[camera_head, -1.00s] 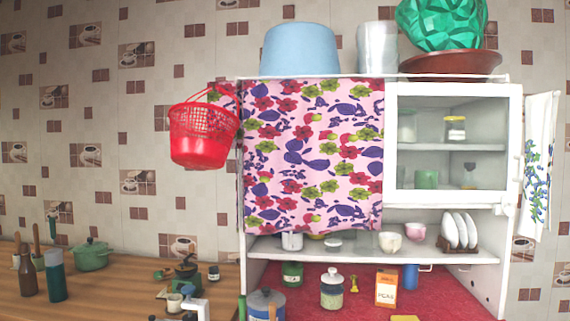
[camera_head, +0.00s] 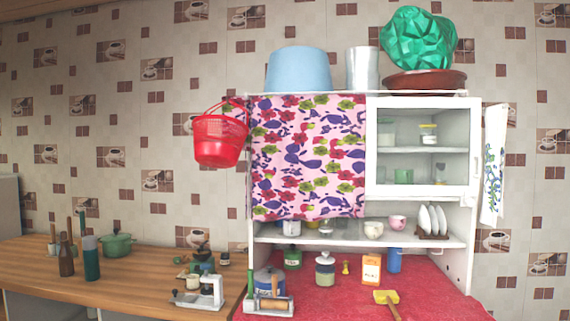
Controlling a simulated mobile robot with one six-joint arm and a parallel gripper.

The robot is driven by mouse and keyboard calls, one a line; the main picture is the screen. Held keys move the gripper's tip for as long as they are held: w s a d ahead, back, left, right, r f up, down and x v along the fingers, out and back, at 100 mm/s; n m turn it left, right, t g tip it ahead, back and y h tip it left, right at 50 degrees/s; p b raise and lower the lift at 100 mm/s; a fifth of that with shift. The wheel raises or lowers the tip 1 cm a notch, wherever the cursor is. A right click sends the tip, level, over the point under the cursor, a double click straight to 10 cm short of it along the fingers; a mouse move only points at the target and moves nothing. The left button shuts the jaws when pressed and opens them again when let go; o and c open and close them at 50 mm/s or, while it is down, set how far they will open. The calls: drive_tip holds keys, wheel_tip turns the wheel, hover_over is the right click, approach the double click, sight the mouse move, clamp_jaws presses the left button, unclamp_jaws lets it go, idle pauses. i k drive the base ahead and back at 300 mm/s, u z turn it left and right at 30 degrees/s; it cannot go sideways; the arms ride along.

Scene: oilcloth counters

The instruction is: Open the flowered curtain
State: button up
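The flowered curtain (camera_head: 310,160) is pink with purple, red and green flowers. It hangs flat across the left part of the white cupboard (camera_head: 472,130), from just under the top down to the open shelf. It covers what is behind it. My gripper is not in the camera view.
A red basket (camera_head: 219,145) hangs at the curtain's left edge. A blue bucket (camera_head: 299,70), a metal canister (camera_head: 362,68) and a brown bowl (camera_head: 425,80) with a green crumpled thing (camera_head: 417,40) stand on top. Jars and a hand grinder (camera_head: 200,292) crowd the counters below.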

sight(308, 151)
drive_tip(key=z, duration=0.2)
drive_tip(key=i, duration=0.8)
drive_tip(key=u, duration=0.6)
drive_tip(key=k, duration=0.7)
drive_tip(key=u, duration=0.9)
drive_tip(key=k, duration=0.65)
drive_tip(key=u, duration=0.1)
drive_tip(key=i, duration=1.3)
drive_tip(key=z, duration=1.05)
drive_tip(key=i, duration=1.05)
drive_tip(key=z, duration=0.25)
drive_tip(key=k, duration=0.4)
drive_tip(key=z, duration=0.05)
